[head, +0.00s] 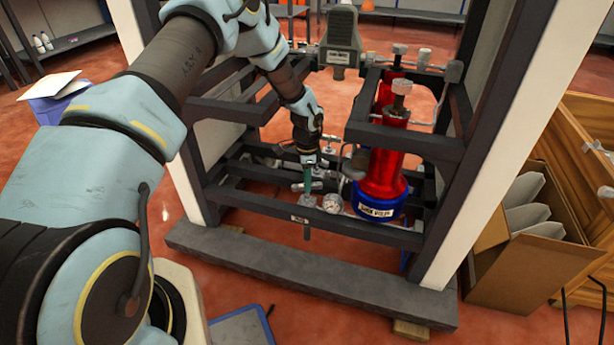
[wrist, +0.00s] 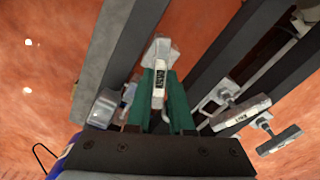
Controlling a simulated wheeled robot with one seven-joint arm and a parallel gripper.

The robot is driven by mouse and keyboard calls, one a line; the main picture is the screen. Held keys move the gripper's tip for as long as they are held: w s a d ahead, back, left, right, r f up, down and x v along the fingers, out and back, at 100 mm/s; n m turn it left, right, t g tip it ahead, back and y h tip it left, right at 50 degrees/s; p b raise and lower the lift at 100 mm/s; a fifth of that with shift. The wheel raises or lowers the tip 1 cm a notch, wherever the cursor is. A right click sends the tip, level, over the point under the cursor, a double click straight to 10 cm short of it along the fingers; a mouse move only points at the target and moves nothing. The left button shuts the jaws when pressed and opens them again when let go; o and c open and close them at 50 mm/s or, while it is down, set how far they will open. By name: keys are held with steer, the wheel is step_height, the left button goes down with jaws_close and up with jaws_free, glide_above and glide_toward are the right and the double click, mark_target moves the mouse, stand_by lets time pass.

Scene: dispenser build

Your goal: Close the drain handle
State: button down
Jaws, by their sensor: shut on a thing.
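The grey drain handle (wrist: 159,50) shows in the wrist view with a white label along it. My gripper (wrist: 160,74) has its two green fingers shut on this handle, one on each side. In the head view my gripper (head: 307,182) reaches down into the dark frame, at the small valve fittings (head: 307,201) left of the pressure gauge (head: 332,203). The part of the handle between the fingers is partly hidden, and its exact angle is hard to tell in the head view.
A red cylinder (head: 384,160) with a blue base stands right of my gripper. Dark frame bars (head: 262,205) run close around it. Two other grey handles (wrist: 240,115) lie to the right in the wrist view. A cardboard box (head: 520,265) stands outside the frame.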

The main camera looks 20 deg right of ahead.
steer(key=m+p, duration=0.2)
steer(key=m, duration=0.3)
steer(key=shift+d+r, duration=0.1)
stand_by(0.5)
steer(key=c, duration=0.8)
jaws_free()
